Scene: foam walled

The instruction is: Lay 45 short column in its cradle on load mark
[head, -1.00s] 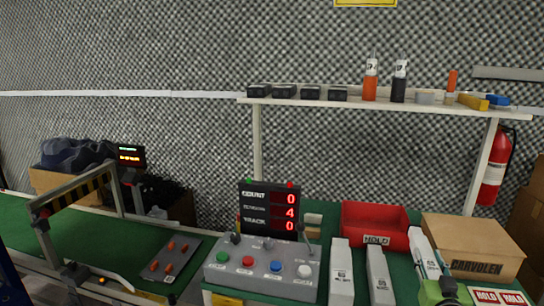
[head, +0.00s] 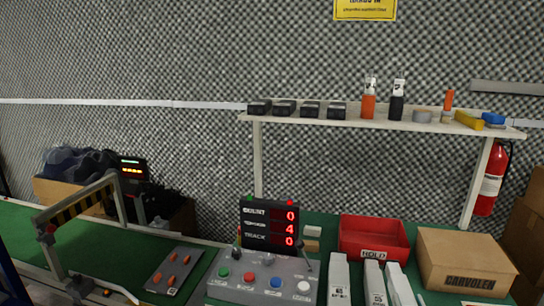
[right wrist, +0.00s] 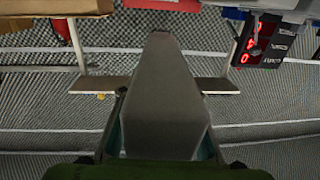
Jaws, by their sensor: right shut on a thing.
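A pale grey column (head: 401,287), its label too small to read, is at the bottom of the head view, tilted beside two similar columns. The right wrist view shows my right gripper (right wrist: 163,118) shut on a grey column (right wrist: 165,85), with a finger along each side. The column points away from the wrist. In the head view the right gripper is at or below the bottom edge, hardly visible. My left gripper is not in view. I cannot make out the cradle or the load mark.
Two more columns (head: 339,280) (head: 375,284) stand left of the held one. Behind are a red HOLD bin (head: 374,255) and a carton (head: 465,282). A button box (head: 262,285) with a counter display (head: 269,226) stands left. A green belt (head: 105,262) passes a striped gate (head: 82,212).

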